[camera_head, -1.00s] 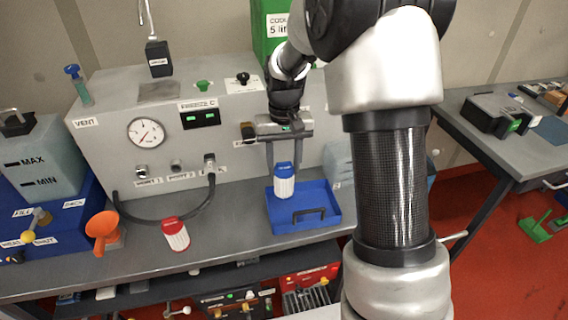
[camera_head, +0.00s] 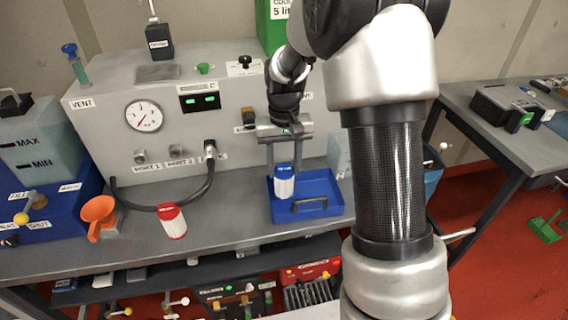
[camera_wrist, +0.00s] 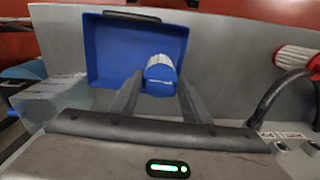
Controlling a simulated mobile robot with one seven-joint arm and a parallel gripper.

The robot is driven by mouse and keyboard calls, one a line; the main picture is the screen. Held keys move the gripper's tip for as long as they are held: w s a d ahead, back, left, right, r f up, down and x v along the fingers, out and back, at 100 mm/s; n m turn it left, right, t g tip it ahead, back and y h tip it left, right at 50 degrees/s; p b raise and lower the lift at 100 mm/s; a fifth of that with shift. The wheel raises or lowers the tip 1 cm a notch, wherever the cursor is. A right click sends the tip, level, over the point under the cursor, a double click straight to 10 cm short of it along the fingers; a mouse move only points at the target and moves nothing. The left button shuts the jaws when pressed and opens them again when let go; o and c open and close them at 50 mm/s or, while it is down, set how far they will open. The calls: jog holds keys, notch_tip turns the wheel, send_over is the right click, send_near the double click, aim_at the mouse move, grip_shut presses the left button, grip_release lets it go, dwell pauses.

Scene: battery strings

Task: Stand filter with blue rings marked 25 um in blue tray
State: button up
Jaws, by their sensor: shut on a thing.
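The filter with blue rings (camera_head: 284,184) is white and ribbed with a blue cap. It stands about upright at the left part of the blue tray (camera_head: 325,207). In the head view I cannot tell whether its base touches the tray floor. My gripper (camera_head: 284,166) is above it, pointing down, with its fingers shut on the blue cap. In the wrist view the filter (camera_wrist: 160,75) sits between the fingertips (camera_wrist: 158,88), in front of the blue tray (camera_wrist: 110,50). Print on the cap is too small to read.
A filter with a red cap (camera_head: 172,221) stands on the bench left of the tray, beside a black hose (camera_head: 190,200). The grey test panel (camera_head: 170,120) with a gauge stands behind. Bench between red filter and tray is clear.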

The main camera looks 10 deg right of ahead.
jog(key=shift+f, duration=0.55)
jog(key=shift+f+b, duration=0.55)
jog(key=shift+f, duration=0.05)
jog(key=o, duration=1.5)
